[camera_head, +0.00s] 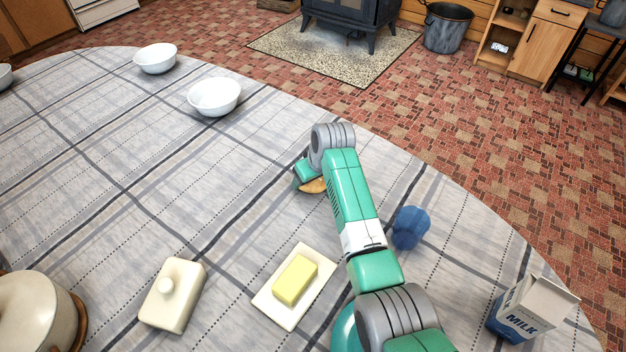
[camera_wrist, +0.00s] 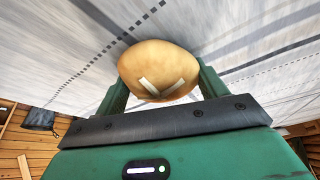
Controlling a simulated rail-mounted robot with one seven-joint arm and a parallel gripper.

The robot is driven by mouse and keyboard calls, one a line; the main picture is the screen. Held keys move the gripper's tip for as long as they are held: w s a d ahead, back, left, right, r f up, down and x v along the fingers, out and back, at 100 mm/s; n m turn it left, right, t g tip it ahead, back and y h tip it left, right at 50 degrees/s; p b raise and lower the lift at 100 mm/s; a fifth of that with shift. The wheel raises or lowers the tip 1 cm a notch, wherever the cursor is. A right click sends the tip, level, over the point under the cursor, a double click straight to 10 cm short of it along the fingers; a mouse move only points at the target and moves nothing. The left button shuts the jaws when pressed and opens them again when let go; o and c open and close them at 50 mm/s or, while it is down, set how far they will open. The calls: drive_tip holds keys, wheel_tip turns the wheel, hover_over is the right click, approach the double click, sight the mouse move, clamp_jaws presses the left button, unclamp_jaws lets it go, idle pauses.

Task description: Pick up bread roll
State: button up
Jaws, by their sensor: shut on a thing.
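The bread roll (camera_wrist: 158,66) is golden brown with two pale score marks that form a V. In the wrist view it sits between the two green fingers of my gripper (camera_wrist: 157,88), which is shut on it. In the head view only a small part of the roll (camera_head: 313,186) shows under the end of my green arm, which hides the rest of it and most of my gripper. The tablecloth is close behind the roll in the wrist view. I cannot tell whether the roll touches the cloth.
A blue cup (camera_head: 410,228) stands just right of my arm, and a milk carton (camera_head: 533,308) at the lower right. Butter (camera_head: 295,280) on a plate (camera_head: 318,293), a lidded cream dish (camera_head: 185,308) and a pot (camera_head: 35,310) stand along the front. White bowls (camera_head: 214,97) stand farther back. The left-middle cloth is clear.

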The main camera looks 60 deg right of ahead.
drive_tip(key=shift+r, duration=0.1)
drive_tip(key=shift+r+p, duration=0.3)
wheel_tip(320, 180, up, 2)
drive_tip(key=shift+r+p, duration=0.25)
drive_tip(key=shift+p, duration=0.55)
drive_tip(key=shift+s+a+r+p, duration=0.5)
drive_tip(key=shift+s+a+p, duration=0.15)
drive_tip(key=shift+p, duration=0.2)
drive_tip(key=s+a+p, duration=0.1)
drive_tip(key=s+a, duration=0.2)
drive_tip(key=s+a+p, duration=0.2)
drive_tip(key=s+a, duration=0.1)
drive_tip(key=a, duration=0.1)
drive_tip(key=s+a+p, duration=0.2)
drive_tip(key=s+a, duration=0.1)
drive_tip(key=shift+s+a+r, duration=0.2)
drive_tip(key=shift+a+r, duration=0.1)
drive_tip(key=shift+r, duration=0.05)
